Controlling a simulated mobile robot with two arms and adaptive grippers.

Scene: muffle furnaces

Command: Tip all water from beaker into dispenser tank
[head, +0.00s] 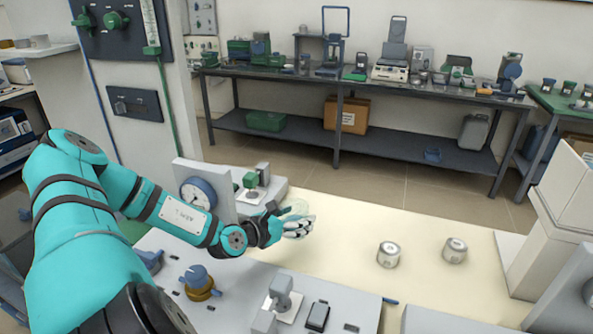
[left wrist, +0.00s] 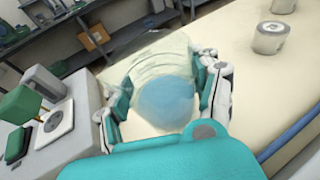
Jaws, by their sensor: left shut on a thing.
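My left gripper (head: 298,228) reaches over the cream bench top from the left. In the left wrist view its two fingers (left wrist: 163,88) are closed on opposite sides of a clear glass beaker (left wrist: 160,52). Pale blue water (left wrist: 165,103) shows inside the beaker. In the head view the beaker (head: 297,208) is only a faint clear shape behind the fingers, and I cannot tell its exact tilt. I cannot pick out the dispenser tank with certainty. My right gripper is not in view.
Two metal cans (head: 388,254) (head: 455,250) stand on the bench right of the gripper. A round-gauge unit (head: 198,194) and a device with a green top (head: 250,181) stand close left. A white block-like unit (head: 565,205) is at right. The bench middle is clear.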

